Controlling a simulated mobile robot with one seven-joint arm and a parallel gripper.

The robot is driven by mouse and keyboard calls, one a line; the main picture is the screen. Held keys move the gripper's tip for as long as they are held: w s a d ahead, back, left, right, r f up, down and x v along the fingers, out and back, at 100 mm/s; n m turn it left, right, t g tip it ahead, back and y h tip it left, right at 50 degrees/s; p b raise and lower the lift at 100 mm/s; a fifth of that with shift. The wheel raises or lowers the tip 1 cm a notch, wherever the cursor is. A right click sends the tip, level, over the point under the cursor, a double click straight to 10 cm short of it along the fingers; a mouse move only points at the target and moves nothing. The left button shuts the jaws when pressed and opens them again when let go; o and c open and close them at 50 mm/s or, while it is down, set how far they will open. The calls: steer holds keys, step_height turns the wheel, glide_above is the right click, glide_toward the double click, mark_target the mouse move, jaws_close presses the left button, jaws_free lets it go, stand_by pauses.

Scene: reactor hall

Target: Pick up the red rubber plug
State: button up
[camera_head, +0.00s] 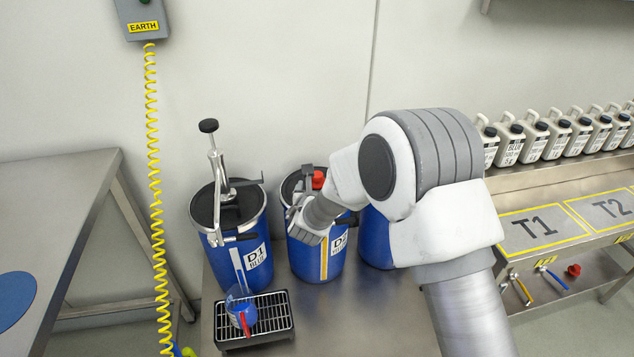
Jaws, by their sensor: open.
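A small red piece (318,179), likely the red rubber plug, sits at the top of the blue drum marked D2 (338,262). Another red object (573,270) lies on the lower shelf at the right; I cannot tell its exact kind. My arm reaches in from the right, and my gripper (296,212) is at the front upper edge of the D2 drum, just below and left of the red piece. It is open, and I see nothing held in it. My wrist and forearm hide part of the D2 drum and most of the drum behind.
Drum D1 (262,272) stands to the left with a tall metal hand pump on its lid. White canisters (535,138) line the right shelf. A yellow coiled cable (153,200) hangs at left.

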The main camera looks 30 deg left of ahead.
mark_target(317, 179)
steer(key=shift+r+b+x, duration=0.15)
steer(key=shift+x, duration=1.2)
steer(key=shift+r+b+x, duration=0.15)
steer(key=shift+x, duration=1.15)
steer(key=shift+w, duration=0.2)
steer(key=shift+c, duration=0.3)
jaws_close()
